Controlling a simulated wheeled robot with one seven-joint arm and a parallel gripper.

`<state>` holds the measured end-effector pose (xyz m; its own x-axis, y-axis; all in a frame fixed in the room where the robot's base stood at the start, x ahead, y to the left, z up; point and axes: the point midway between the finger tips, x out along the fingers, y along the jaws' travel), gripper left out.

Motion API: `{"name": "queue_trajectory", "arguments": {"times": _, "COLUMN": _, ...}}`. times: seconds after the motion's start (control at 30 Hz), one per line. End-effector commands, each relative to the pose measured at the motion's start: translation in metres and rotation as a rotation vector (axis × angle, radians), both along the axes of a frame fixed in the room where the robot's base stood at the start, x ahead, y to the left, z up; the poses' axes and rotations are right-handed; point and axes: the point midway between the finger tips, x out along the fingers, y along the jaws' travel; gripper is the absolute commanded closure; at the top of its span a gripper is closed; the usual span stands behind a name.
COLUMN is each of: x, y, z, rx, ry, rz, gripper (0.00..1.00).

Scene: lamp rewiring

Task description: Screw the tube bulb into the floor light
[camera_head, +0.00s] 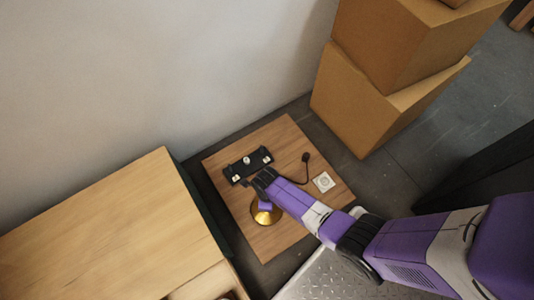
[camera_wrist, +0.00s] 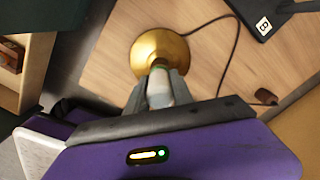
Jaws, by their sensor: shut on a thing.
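The floor light's round brass base (camera_head: 267,215) stands on the wooden board, partly covered by my gripper (camera_head: 265,204) in the head view. In the wrist view the brass base (camera_wrist: 152,45) lies just beyond my fingertips. My gripper (camera_wrist: 160,76) is shut on the pale tube bulb (camera_wrist: 158,90), with a greenish band at its far end. The bulb lines up over the base; whether it touches or sits in the socket cannot be told, as the fingers hide the joint.
A black holder (camera_head: 240,170) with white labels and a small white piece sits farther back on the wooden board (camera_head: 283,135). A dark cord ends in a plug (camera_head: 305,157) near a white outlet (camera_head: 323,181). A wooden cabinet (camera_head: 110,235) is left; cardboard boxes (camera_head: 350,100) are right.

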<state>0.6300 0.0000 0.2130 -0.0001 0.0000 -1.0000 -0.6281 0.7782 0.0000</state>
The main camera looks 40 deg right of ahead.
Motion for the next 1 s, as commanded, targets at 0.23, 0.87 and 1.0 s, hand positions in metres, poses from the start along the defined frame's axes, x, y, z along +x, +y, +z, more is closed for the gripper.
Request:
{"name": "queue_trajectory", "arguments": {"times": 0.23, "x": 0.0003, "y": -0.0001, "z": 0.0003, "rx": 0.0, "ry": 0.0, "rz": -0.081, "gripper": 1.0}}
{"name": "queue_trajectory", "arguments": {"times": 0.87, "x": 0.0001, "y": 0.0001, "z": 0.0004, "rx": 0.0, "ry": 0.0, "rz": -0.027, "gripper": 0.47}}
{"name": "queue_trajectory", "arguments": {"times": 1.0, "x": 0.0003, "y": 0.0003, "z": 0.0009, "rx": 0.0, "ry": 0.0, "rz": 0.14, "gripper": 0.47}}
